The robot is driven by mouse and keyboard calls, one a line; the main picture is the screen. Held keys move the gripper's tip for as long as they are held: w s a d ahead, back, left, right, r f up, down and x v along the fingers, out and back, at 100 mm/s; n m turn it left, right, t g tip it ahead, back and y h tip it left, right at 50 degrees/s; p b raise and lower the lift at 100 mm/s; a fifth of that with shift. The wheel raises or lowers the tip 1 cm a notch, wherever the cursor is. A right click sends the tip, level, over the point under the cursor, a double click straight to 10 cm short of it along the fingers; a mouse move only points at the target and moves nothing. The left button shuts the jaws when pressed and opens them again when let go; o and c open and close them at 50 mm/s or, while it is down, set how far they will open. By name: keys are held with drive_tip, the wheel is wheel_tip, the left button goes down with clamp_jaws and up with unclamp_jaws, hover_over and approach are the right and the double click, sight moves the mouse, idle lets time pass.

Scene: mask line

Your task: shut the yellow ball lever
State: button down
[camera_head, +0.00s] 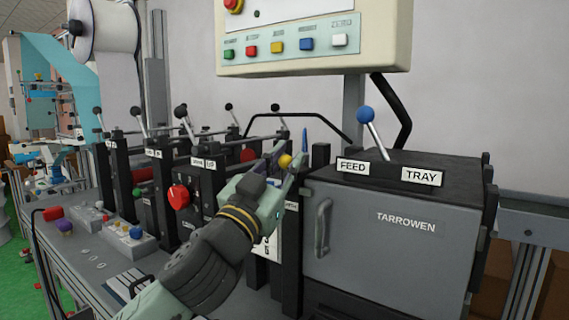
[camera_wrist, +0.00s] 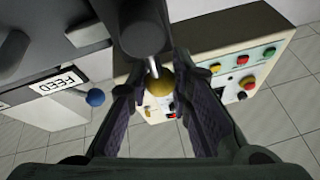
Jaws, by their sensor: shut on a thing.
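The yellow ball (camera_head: 285,161) of the lever shows at the fingertips of my gripper (camera_head: 284,158) in the head view. In the wrist view the yellow ball (camera_wrist: 159,84) sits between the two fingers of my gripper (camera_wrist: 161,92), with a short pale rod rising from it to a dark cylindrical part. My gripper is shut on the ball. The lever's base is mostly hidden behind my gripper and arm in the head view.
A blue ball lever (camera_head: 366,115) stands on the grey TARROWEN cabinet (camera_head: 400,240) at the right. Several black-ball levers (camera_head: 181,112) rise at the left. A button panel (camera_head: 300,38) hangs above. A red knob (camera_head: 178,196) is left of my gripper.

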drive_tip(key=c, duration=1.4)
unclamp_jaws()
drive_tip(key=v, duration=1.2)
drive_tip(key=shift+r, duration=0.1)
